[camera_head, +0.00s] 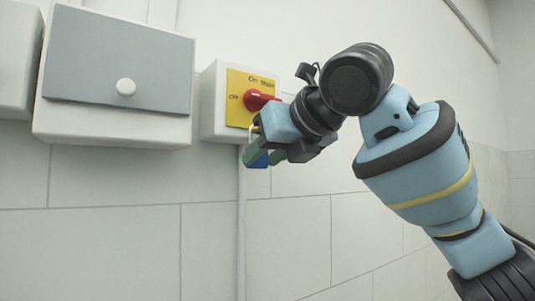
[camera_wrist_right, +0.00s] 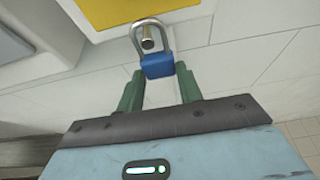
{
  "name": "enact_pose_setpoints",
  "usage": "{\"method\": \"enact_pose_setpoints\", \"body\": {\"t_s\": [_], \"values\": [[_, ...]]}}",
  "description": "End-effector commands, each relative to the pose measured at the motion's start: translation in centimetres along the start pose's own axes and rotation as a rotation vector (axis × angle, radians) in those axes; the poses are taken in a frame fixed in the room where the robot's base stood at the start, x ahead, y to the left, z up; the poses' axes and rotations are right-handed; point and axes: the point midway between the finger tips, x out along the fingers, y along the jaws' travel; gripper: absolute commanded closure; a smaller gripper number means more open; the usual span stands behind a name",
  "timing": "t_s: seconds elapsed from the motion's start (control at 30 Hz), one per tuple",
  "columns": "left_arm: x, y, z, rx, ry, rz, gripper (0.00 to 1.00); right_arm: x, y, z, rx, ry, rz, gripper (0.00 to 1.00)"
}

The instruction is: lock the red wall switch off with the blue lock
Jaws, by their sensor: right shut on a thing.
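The red switch knob (camera_head: 259,99) sits on a yellow plate (camera_head: 240,84) on a white wall box, its handle lying roughly level with the "Off" mark at its left. The yellow plate also shows in the right wrist view (camera_wrist_right: 112,12). My right gripper (camera_head: 264,155) is just below the plate, shut on the blue lock (camera_head: 259,160). In the right wrist view the green fingers hold the lock body (camera_wrist_right: 157,67) from both sides, shackle up. A brass-coloured peg (camera_wrist_right: 147,38) shows inside the shackle loop; I cannot tell whether the shackle is closed. My left gripper is not in view.
A white wall box with a grey lid (camera_head: 118,55) and round white knob (camera_head: 126,87) hangs left of the switch box (camera_head: 212,100). A thin conduit (camera_head: 241,220) runs down the wall below the switch. The tiled wall below is clear.

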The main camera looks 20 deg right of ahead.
Motion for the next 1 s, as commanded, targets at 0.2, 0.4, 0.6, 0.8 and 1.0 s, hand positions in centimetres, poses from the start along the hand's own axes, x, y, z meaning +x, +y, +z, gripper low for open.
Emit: {"method": "enact_pose_setpoints", "body": {"t_s": [0.2,0.4,0.6,0.8,1.0], "values": [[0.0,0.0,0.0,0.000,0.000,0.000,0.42,-0.1,0.0,0.0,0.000,-0.001,0.000,0.93],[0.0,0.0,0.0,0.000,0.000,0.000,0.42,-0.1,0.0,0.0,0.000,-0.001,0.000,0.46],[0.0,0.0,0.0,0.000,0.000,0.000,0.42,0.0,0.0,0.0,0.000,-0.001,0.000,0.39],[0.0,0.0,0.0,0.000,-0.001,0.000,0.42,-0.4,0.0,0.0,0.000,-0.001,0.000,0.39],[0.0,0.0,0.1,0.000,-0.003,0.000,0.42,-3.1,-0.1,0.1,0.000,-0.003,-0.001,0.39]]}}
